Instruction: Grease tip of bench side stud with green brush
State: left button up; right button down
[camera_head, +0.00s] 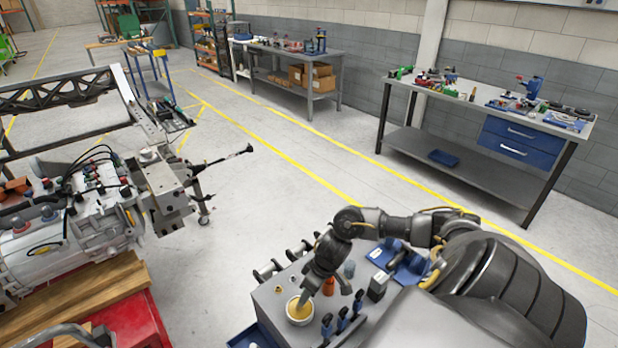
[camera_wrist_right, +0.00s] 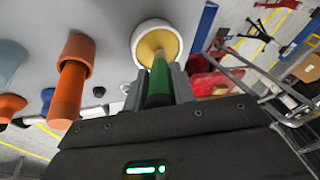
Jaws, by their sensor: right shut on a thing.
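My right gripper (camera_head: 318,277) points down over a small workstand and is shut on the green brush (camera_wrist_right: 159,84). The brush stands in the white grease pot (camera_head: 300,311). In the right wrist view the pot (camera_wrist_right: 139,36) holds yellow grease and the brush's lower end is at the grease; how deep it sits I cannot tell. On the left stands the chassis fixture (camera_head: 165,190), with a thin rod (camera_head: 225,158) with a black end sticking out to the right. I cannot pick out the bench side stud for certain. My left gripper is not in view.
An orange-handled tool (camera_wrist_right: 72,90) stands beside the brush; it also shows in the head view (camera_head: 329,286). Blue-handled tools (camera_head: 343,321) line the workstand's front edge. Open floor (camera_head: 240,215) lies between workstand and fixture. A workbench (camera_head: 470,100) stands at the back right.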

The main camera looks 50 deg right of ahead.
jog(key=shift+r+p, duration=1.3)
jog(key=shift+p, duration=0.3)
notch_tip(320, 180, up, 2)
jog(key=shift+p, duration=0.6)
jog(key=shift+r, duration=1.2)
